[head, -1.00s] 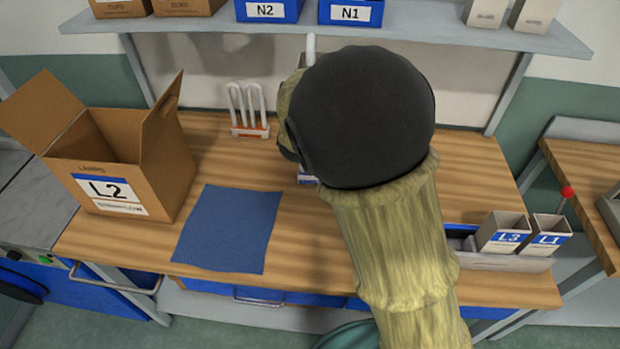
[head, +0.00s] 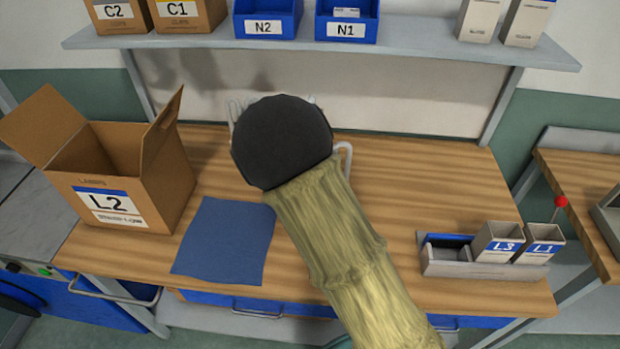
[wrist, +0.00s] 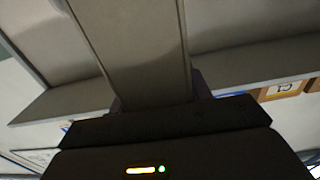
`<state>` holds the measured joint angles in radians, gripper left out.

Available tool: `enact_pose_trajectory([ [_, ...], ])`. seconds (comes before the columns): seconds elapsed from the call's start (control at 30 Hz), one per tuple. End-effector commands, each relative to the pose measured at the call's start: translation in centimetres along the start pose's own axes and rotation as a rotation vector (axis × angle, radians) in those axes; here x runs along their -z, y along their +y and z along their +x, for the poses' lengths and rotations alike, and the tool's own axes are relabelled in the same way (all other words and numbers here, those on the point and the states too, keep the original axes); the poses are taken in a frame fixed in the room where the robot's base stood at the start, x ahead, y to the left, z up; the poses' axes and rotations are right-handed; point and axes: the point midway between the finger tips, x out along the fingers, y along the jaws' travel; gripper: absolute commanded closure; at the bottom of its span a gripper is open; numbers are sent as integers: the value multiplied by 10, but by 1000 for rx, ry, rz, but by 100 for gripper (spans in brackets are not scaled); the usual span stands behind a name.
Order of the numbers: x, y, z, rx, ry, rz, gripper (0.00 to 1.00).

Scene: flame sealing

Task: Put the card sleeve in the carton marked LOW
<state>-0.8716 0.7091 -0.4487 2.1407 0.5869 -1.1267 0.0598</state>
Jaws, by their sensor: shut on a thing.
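A brown open-topped carton (head: 120,185) stands at the left of the bench in the head view. Its label reads L2, with small print below that I cannot read surely; its flaps stand up. In the head view my dark wrist hides my gripper and what it holds, over the back middle of the bench, right of the carton. In the wrist view my gripper (wrist: 155,108) is shut on a plain grey sleeve (wrist: 135,50), which extends away from the jaws. No marking shows on the visible face.
A blue mat (head: 225,240) lies right of the carton. Grey sleeves marked L3 (head: 497,243) and L1 (head: 540,243) stand in a rack (head: 470,268) at the right. White bent tubing (head: 346,158) shows beside my wrist. A shelf (head: 420,52) with bins and boxes spans the back.

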Motion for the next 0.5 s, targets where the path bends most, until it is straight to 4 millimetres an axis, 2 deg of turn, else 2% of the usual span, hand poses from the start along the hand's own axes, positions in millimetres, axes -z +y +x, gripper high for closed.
enact_pose_trajectory([
  [0.5,-89,2,1,-2,-2,-4,85],
])
